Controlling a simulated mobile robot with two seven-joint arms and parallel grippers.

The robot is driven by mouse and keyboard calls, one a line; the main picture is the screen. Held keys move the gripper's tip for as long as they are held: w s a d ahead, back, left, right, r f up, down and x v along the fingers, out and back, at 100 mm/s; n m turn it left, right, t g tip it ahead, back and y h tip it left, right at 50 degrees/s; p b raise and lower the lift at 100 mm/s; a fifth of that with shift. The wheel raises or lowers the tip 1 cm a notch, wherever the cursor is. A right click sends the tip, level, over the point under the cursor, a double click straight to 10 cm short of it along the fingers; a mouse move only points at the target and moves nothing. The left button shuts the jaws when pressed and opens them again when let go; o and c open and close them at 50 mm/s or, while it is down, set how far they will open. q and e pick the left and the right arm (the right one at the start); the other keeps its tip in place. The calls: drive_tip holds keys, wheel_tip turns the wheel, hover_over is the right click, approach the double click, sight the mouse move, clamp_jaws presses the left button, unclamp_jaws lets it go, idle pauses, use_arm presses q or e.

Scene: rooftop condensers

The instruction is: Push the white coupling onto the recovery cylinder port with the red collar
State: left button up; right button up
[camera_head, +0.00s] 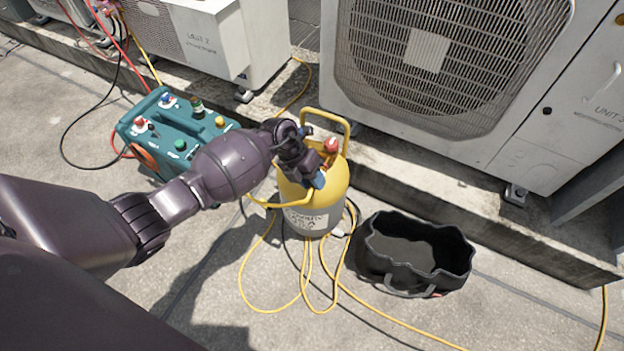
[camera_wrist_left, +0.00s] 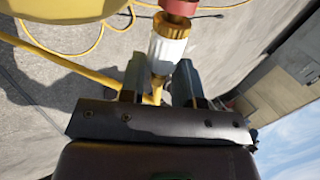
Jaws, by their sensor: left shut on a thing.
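The recovery cylinder (camera_head: 334,187), yellow with a grey lower part, stands upright on the roof. Its red collar (camera_head: 331,145) shows at the top, just beyond my left gripper (camera_head: 316,157). In the left wrist view the white coupling (camera_wrist_left: 168,47), with a brass end, lies between the fingers of my left gripper (camera_wrist_left: 160,82), which is shut on it. The brass end points at the red collar (camera_wrist_left: 181,6) and appears to meet it; I cannot tell whether it is fully seated. In the head view my gripper hides the coupling. My right gripper is not in view.
A teal machine (camera_head: 180,135) with coloured caps stands left of the cylinder. An open black bag (camera_head: 445,275) lies to the right. Large condensers (camera_head: 440,65) stand behind on a kerb. Yellow hoses (camera_head: 247,275) loop over the floor around the cylinder's foot.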

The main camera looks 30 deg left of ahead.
use_arm(q)
drive_tip(key=shift+w, duration=0.4)
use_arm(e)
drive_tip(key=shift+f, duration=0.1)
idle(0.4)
use_arm(q)
drive_tip(key=o, duration=1.1)
drive_tip(key=shift+s, duration=0.1)
drive_tip(key=shift+s+r+p, duration=0.25)
drive_tip(key=shift+s+p, duration=0.35)
drive_tip(key=shift+s, duration=0.35)
drive_tip(key=s+p, duration=0.1)
drive_tip(key=s, duration=0.1)
drive_tip(key=s+p, duration=0.1)
drive_tip(key=s, duration=0.2)
drive_tip(key=shift+s+d+f, duration=0.1)
drive_tip(key=shift+s+f, duration=0.1)
drive_tip(key=shift+s, duration=0.05)
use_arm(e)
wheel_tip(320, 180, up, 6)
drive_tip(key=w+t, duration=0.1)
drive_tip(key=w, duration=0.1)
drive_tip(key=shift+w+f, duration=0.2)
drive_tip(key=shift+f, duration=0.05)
